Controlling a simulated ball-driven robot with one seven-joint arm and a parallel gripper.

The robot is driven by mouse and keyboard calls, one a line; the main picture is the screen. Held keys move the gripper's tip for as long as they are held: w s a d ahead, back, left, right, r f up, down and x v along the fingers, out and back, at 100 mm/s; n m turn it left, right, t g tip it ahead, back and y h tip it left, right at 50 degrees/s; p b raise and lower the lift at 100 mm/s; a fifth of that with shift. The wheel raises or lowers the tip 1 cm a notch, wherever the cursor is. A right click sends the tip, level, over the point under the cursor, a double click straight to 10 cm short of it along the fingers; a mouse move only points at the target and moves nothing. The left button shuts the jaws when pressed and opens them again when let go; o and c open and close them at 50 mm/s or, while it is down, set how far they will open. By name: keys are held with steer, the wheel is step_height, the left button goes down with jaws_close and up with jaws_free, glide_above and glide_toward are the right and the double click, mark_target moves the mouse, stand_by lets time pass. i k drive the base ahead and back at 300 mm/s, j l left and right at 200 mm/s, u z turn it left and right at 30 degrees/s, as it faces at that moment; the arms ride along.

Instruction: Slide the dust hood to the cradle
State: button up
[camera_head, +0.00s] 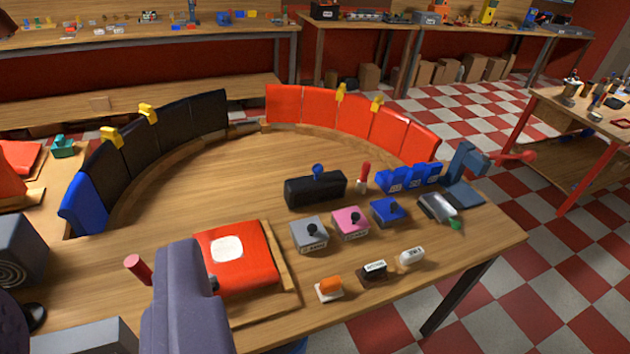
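No part is marked as the dust hood or the cradle, so I cannot tell for sure which they are. A red block with a white patch (240,258) sits on a wooden board (283,262) at the front of the curved bench. A black box with a blue knob (315,189) stands behind it to the right. A purple-grey part (186,310), seemingly of my arm or gripper, rises at the lower left and overlaps the red block's left side. No pair of fingertips shows clearly, and I see nothing held.
Grey (312,236), pink (351,222) and blue (388,211) knobbed boxes stand right of the red block. Small labelled pieces lie near the front edge. Black panels (161,136) and red panels (350,116) line the curved bench (215,195). Its middle is clear.

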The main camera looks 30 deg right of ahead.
mark_target(319, 187)
steer(key=i+l, duration=1.15)
steer(key=i, duration=0.15)
steer(key=i+l, duration=0.15)
steer(key=i, duration=0.15)
